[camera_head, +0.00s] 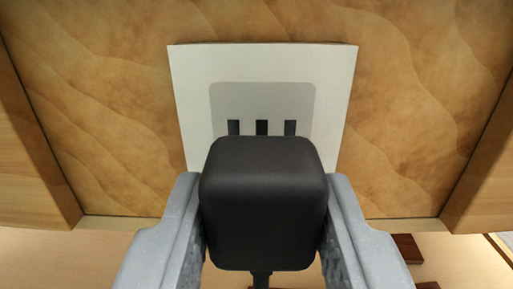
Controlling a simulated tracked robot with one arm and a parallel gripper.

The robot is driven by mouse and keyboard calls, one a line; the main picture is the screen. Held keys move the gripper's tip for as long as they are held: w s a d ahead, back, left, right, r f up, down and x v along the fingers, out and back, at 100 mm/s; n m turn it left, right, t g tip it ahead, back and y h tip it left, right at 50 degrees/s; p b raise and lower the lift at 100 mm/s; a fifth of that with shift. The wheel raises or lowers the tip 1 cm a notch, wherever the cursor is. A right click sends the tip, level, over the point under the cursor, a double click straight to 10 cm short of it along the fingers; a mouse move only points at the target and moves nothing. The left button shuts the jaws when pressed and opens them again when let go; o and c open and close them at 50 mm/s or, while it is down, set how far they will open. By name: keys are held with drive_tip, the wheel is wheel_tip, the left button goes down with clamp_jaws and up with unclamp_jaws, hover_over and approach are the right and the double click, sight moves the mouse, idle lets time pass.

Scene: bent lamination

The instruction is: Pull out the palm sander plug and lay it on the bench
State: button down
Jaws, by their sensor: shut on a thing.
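The palm sander plug (264,205) is a black rounded block low in the middle of the head view. My gripper (264,225) is shut on it, with one grey finger against each side. A short piece of dark cord (261,279) shows below the plug. Behind it is a white outlet plate (195,85) with a grey inset face (262,97). Three dark upright marks, slots or prongs, show just above the plug's top edge. The plug hides the lower part of the plate, and I cannot tell whether its prongs are still in the outlet.
The plate is on a brown wood-grained panel (410,110) framed by lighter wood edges at left and right. A pale surface (60,260) lies below, with small dark brown pieces (407,248) at the lower right.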

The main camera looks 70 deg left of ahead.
drive_tip(key=shift+v, duration=1.15)
